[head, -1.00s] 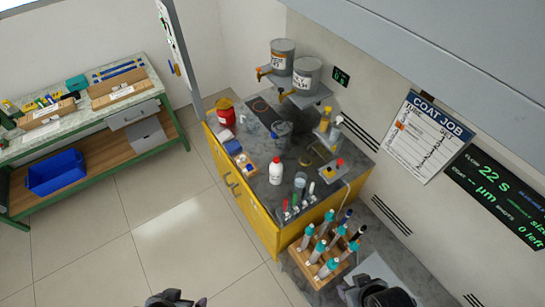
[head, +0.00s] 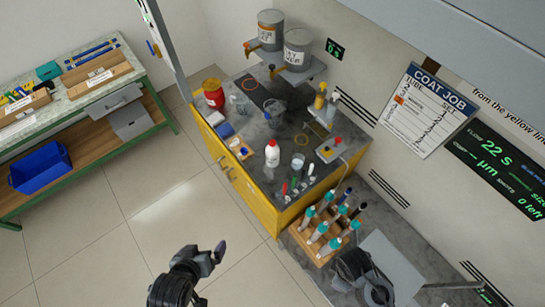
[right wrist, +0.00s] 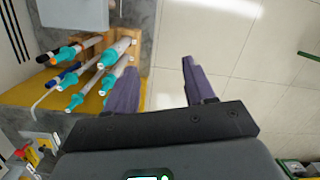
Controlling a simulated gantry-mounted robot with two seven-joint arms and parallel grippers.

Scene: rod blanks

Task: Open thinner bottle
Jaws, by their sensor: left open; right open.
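A white bottle with a red cap (head: 272,155), which looks like the thinner bottle, stands upright on the dark top of the yellow cabinet (head: 262,207). Its cap is on. My left gripper (head: 212,272) is open and empty over the floor, in front of the cabinet and well apart from the bottle. My right arm shows at the bottom right of the head view, near the rod rack. In the right wrist view my right gripper (right wrist: 158,72) is open with nothing between its fingers. The white bottle cannot be made out there.
A wooden rack (head: 318,240) of teal-capped rods stands right of the cabinet; it also shows in the right wrist view (right wrist: 107,42). A clear beaker (head: 297,161), a red tub (head: 213,93) and two cans on a shelf (head: 298,71) surround the bottle. The floor is clear.

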